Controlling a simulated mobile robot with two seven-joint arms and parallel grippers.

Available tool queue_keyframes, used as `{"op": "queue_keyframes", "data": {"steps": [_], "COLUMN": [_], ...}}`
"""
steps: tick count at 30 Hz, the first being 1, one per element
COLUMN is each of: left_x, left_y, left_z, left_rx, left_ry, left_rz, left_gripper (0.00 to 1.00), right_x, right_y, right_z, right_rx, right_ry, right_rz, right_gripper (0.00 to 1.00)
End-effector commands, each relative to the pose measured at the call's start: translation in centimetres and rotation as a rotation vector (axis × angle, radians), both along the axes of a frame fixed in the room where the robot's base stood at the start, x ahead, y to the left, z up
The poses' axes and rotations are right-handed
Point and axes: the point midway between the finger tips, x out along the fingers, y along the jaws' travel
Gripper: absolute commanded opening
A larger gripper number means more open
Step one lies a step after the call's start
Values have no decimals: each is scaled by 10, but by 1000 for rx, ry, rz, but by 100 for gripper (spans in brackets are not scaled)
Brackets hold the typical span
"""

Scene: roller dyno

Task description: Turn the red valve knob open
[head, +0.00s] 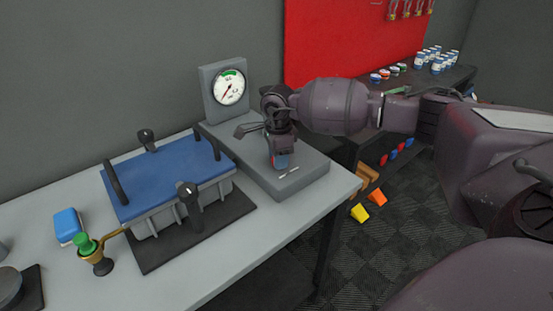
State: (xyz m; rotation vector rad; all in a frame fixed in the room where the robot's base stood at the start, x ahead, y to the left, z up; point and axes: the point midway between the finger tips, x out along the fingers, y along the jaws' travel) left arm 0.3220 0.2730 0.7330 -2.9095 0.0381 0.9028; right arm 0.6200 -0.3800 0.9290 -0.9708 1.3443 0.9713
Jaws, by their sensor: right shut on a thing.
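My right gripper (280,160) points down over the low grey valve block (309,179) on the bench. It is shut on the red valve knob (273,162), of which only a small sliver of red shows. The fingers and wrist hide the rest of the knob, so its angle cannot be told. A white mark lies on the block's top just in front of the fingers. A round white gauge (229,88) with a green band and a red needle stands on an upright grey panel behind. My left gripper is not in view.
A blue-lidded case (165,172) with black handles sits on a dark mat left of the block. The bench front is bare. A shelf with cans stands at the back right.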

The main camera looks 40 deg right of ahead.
Motion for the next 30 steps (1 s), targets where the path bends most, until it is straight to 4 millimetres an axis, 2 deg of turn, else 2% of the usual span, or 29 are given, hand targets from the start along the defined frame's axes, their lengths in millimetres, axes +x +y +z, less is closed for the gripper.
{"op": "queue_keyframes", "data": {"steps": [6,12,21,30], "left_x": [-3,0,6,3], "left_y": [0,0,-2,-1], "left_z": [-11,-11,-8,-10], "left_rx": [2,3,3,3], "left_ry": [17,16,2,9], "left_rz": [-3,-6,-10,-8], "left_gripper": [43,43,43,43], "right_x": [1,0,1,1], "right_y": [0,0,0,0], "right_z": [-2,-1,1,1], "right_rx": [1,0,1,1], "right_ry": [1,-1,-2,-2], "right_rz": [153,245,299,303], "right_gripper": [16,16,16,16]}}
